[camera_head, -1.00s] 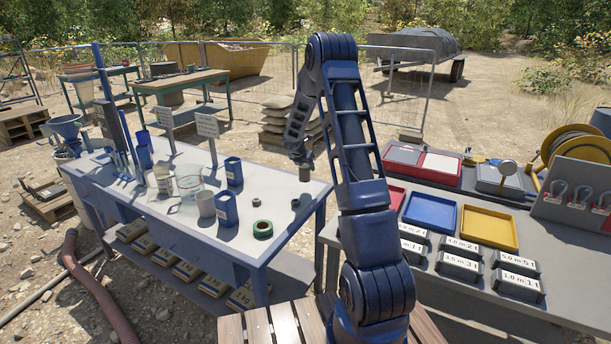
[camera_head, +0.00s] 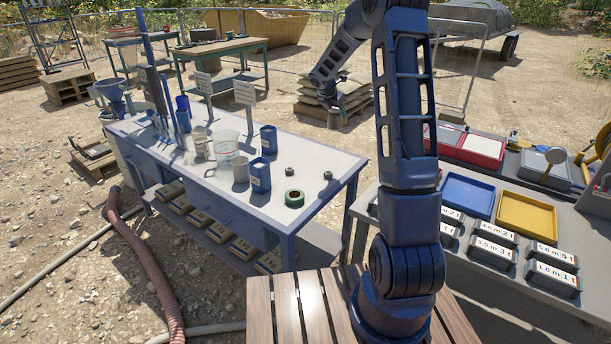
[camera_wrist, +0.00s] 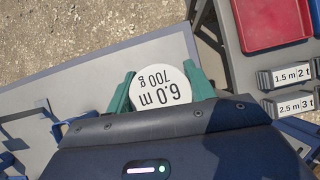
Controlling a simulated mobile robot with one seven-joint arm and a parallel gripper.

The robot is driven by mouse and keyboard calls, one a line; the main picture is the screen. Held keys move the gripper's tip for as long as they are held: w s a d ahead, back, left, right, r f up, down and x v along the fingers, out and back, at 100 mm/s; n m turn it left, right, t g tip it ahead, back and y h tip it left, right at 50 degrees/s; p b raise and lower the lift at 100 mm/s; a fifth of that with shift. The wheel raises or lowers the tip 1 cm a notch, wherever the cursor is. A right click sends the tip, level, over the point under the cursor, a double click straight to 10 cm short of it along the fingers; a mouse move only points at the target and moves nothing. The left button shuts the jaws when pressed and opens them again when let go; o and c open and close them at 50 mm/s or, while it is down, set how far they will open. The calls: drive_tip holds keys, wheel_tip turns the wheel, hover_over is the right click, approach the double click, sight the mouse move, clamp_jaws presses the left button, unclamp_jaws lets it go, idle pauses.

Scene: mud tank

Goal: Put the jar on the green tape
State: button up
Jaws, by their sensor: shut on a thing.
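In the wrist view a round white lid (camera_wrist: 163,86) marked "6.0 m 700 g" sits between the two green fingers of my gripper (camera_wrist: 160,78). I take it to be the jar's top; the lid hides the jar's sides. In the head view my gripper (camera_head: 333,106) is small and far, with the grey jar (camera_head: 335,121) hanging below it, beyond the white table's far right edge in the picture. The green tape (camera_head: 294,198) is a ring lying flat near the table's front right part. The jar is well apart from the tape.
A grey bench (camera_head: 495,285) with blue and yellow trays is at right.

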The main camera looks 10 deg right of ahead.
drive_tip(key=s+a+r+m+g+h, duration=0.1)
drive_tip(key=s+a+m, duration=0.2)
drive_tip(key=s+a, duration=0.75)
drive_tip(key=s+a+r+m+g, duration=0.2)
drive_tip(key=s+a, duration=0.8)
drive_tip(key=s, duration=0.2)
drive_tip(key=shift+m, duration=0.3)
wheel_tip(320, 180, down, 20)
drive_tip(key=shift+d, duration=0.1)
drive_tip(key=shift+f, duration=0.15)
drive_tip(key=o, duration=1.5)
